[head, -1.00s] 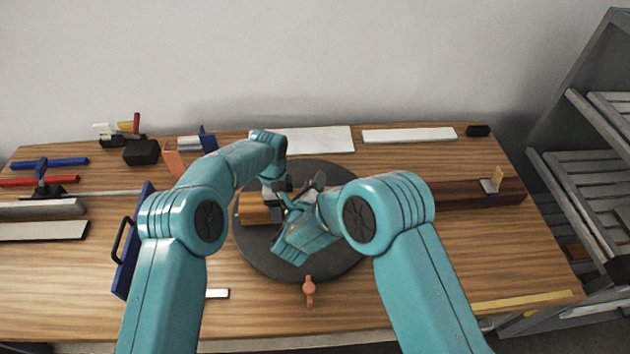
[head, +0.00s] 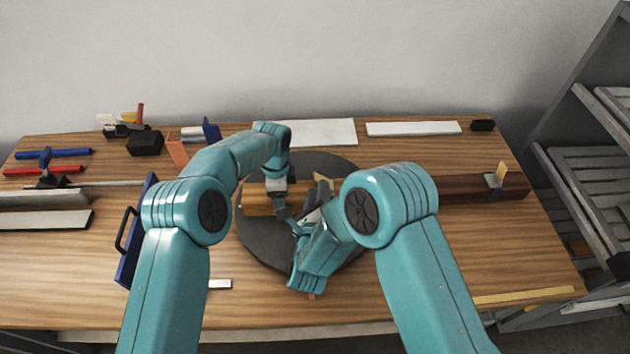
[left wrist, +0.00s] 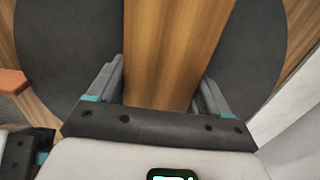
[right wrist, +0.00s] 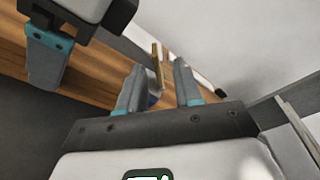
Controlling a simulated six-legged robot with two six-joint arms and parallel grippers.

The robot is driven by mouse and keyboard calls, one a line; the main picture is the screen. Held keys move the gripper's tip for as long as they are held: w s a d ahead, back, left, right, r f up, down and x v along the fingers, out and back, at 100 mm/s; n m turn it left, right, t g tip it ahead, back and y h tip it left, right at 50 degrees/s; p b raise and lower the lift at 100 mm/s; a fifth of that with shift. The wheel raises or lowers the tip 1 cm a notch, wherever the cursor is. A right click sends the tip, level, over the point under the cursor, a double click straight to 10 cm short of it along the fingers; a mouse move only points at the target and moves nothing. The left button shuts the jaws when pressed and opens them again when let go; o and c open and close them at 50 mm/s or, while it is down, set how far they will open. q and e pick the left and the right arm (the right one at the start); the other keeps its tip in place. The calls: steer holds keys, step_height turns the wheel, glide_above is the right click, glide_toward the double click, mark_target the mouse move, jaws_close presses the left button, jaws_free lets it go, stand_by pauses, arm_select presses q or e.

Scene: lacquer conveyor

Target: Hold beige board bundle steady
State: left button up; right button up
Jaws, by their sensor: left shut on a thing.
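The beige board bundle (head: 257,205) lies across a dark round turntable (head: 262,240). In the left wrist view the brown-beige wood (left wrist: 175,45) runs between the two fingers. My left gripper (head: 279,204) reaches down onto it and is shut on it. My right gripper (head: 318,205) is just right of the left one, over the turntable. In the right wrist view its fingers (right wrist: 158,85) stand apart, with a tan upright piece (right wrist: 157,65) and a small dark-blue part showing between or behind them. I cannot see contact there. My right forearm hides part of the bundle.
A long dark-brown beam (head: 455,190) with a yellow-tabbed band lies right. A blue handled plate (head: 135,235) stands left. Clamps (head: 45,170), pale boards (head: 412,128) and a black block (head: 145,142) lie around. A grey rack (head: 585,180) stands right.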

mark_target(316, 177)
steer(key=w+y, duration=0.1)
steer(key=w, duration=0.1)
steer(key=w+t+y, duration=0.1)
steer(key=w+n+y, duration=0.1)
steer(key=w, duration=0.1)
steer(key=shift+w+f, duration=0.3)
steer(key=shift+w, duration=0.05)
jaws_close()
steer(key=shift+f+n, duration=0.1)
steer(key=shift+n, duration=0.2)
